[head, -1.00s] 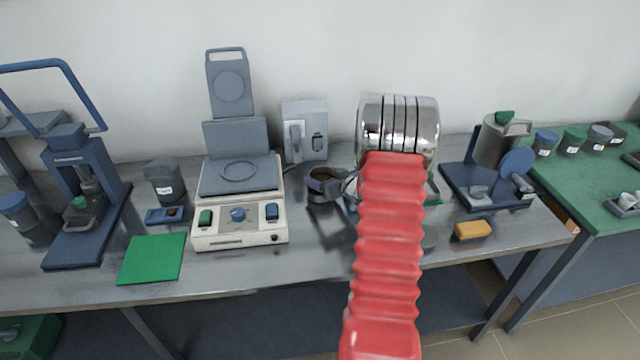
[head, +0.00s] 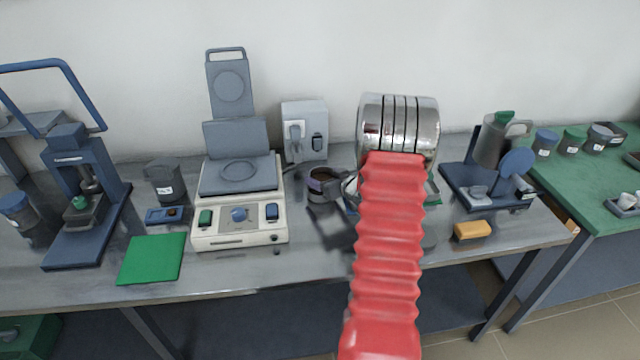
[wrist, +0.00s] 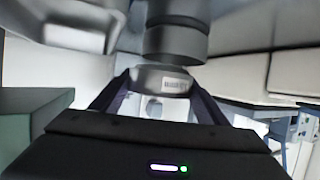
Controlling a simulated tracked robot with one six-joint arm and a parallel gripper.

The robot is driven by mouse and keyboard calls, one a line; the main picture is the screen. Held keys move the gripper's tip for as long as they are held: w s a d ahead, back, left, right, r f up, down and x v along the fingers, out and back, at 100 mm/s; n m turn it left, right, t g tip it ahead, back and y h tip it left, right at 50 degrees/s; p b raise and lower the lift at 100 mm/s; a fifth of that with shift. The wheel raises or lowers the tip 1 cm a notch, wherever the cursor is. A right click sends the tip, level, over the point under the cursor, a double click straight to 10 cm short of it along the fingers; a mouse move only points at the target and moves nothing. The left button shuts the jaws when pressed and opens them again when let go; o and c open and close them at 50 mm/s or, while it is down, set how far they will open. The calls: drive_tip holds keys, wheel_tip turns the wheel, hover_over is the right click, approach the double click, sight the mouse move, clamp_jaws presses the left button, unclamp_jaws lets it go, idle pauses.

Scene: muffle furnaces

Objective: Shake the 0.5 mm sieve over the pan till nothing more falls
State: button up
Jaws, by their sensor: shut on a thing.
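My gripper (wrist: 160,84) is shut on a grey labelled part between its two dark fingers in the wrist view; this appears to be the sieve (wrist: 163,79). In the head view the round dark sieve (head: 323,176), with brown material inside its rim, is at the gripper (head: 346,184), left of my red arm. A dark round body shows just under it; I cannot tell whether this is the pan. A dark grey cylinder (wrist: 177,32) stands close to the held part in the wrist view. Falling grains cannot be made out.
A balance-like white device (head: 240,220) with a raised lid stands left of the sieve, and a grey box (head: 305,130) behind it. A green mat (head: 152,258) and a blue press (head: 85,205) are further left. A yellow block (head: 472,230) lies right of my arm.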

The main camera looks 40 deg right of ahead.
drive_tip(key=shift+a, duration=1.35)
drive_tip(key=shift+d, duration=1.35)
drive_tip(key=shift+r, duration=0.1)
drive_tip(key=shift+a+r, duration=0.25)
drive_tip(key=shift+r, duration=0.4)
drive_tip(key=shift+a+r, duration=0.2)
drive_tip(key=shift+r, duration=0.45)
drive_tip(key=shift+a+r, duration=0.25)
drive_tip(key=shift+r, duration=0.4)
